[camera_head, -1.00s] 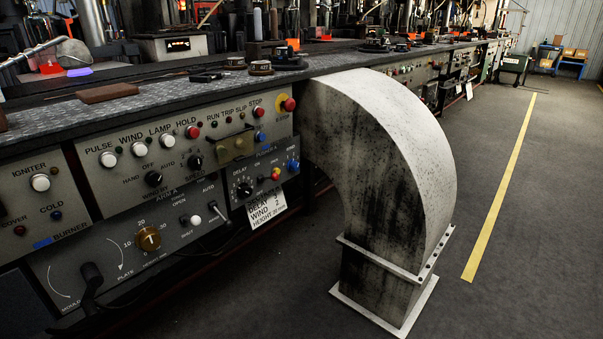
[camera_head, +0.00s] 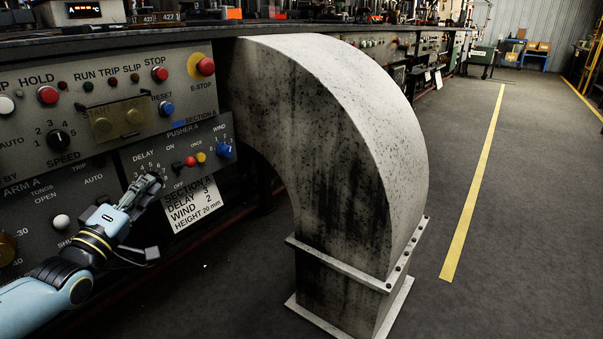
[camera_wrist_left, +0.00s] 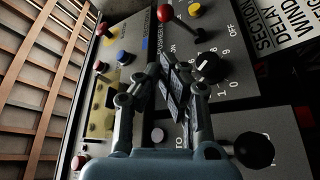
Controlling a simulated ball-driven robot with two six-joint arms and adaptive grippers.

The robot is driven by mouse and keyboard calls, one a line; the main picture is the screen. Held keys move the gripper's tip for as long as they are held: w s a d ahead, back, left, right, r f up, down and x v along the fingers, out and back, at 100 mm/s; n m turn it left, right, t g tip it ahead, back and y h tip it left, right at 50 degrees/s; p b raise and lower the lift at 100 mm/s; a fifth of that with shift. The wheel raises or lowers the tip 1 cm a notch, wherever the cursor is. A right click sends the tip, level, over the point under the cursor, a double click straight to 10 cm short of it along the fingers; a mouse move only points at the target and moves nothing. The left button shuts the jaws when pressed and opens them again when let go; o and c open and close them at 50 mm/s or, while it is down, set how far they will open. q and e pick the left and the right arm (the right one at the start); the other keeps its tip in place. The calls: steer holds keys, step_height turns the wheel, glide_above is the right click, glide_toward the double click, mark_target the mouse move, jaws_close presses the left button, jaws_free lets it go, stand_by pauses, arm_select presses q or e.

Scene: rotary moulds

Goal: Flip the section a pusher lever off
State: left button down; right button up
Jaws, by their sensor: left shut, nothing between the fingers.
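The section A pusher panel (camera_head: 178,150) is on the cabinet front in the head view. Its lever (camera_head: 190,161) has a red ball tip and stands between the ON and OFF labels. The lever (camera_wrist_left: 166,13) also shows at the top of the left wrist view, its ball leaning toward the ON side. My left gripper (camera_head: 152,186) is shut and empty, in front of the panel, left of and below the lever. In the left wrist view its fingertips (camera_wrist_left: 168,70) are apart from the lever, near the delay dial (camera_wrist_left: 208,67). My right gripper is out of view.
A yellow button (camera_head: 200,157) sits right beside the lever, and a blue wind knob (camera_head: 223,150) is farther right. A red E-stop (camera_head: 206,66) is above. A large speckled duct (camera_head: 335,150) stands close on the right. Open floor lies beyond it.

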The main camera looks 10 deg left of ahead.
arm_select(q)
steer(key=shift+w+f, duration=0.1)
steer(key=shift+w, duration=0.05)
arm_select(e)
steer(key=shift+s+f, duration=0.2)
arm_select(q)
steer(key=shift+b+x, duration=1.9)
steer(key=shift+x, duration=3.05)
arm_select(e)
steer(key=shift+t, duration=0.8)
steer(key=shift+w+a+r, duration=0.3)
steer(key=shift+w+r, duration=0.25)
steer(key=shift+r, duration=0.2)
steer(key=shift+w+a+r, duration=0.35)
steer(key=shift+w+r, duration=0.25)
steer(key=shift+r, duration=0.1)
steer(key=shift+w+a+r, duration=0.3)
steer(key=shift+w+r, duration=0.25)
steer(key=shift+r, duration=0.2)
arm_select(q)
steer(key=shift+f+m, duration=0.2)
steer(key=shift+m, duration=0.1)
steer(key=shift+d+m+b, duration=0.15)
steer(key=shift+m+b, duration=0.15)
steer(key=shift+b, duration=0.05)
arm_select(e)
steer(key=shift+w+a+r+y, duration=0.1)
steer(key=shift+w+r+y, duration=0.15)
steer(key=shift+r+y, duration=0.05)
